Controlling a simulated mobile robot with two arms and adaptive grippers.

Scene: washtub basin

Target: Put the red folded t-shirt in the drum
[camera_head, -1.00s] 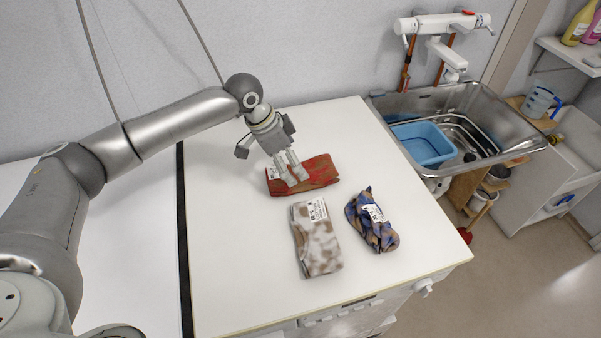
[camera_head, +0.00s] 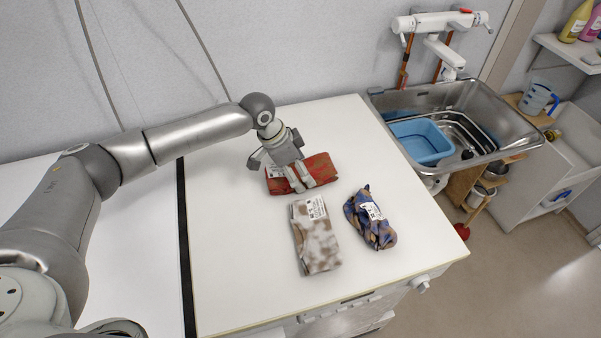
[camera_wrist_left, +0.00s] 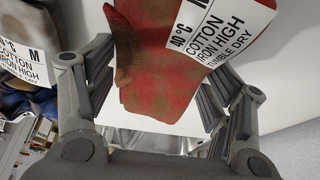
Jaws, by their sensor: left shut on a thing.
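The red folded t-shirt (camera_head: 325,170), with a white care label, is at the back of the white top. It also shows between the fingers in the left wrist view (camera_wrist_left: 160,85). My left gripper (camera_head: 302,184) reaches down over the t-shirt and is shut on it, its fingers partly covering it. The left wrist view shows the gripper's two fingers (camera_wrist_left: 160,80) on either side of the cloth. I cannot tell whether the t-shirt is off the surface. The drum is not in view. My right gripper is not in view.
A white and brown folded cloth (camera_head: 316,240) and a blue patterned cloth (camera_head: 372,222) lie in front of the t-shirt on the white top (camera_head: 240,260). A steel sink (camera_head: 500,120) with a blue basin (camera_head: 422,143) stands to the right. The top's left front is clear.

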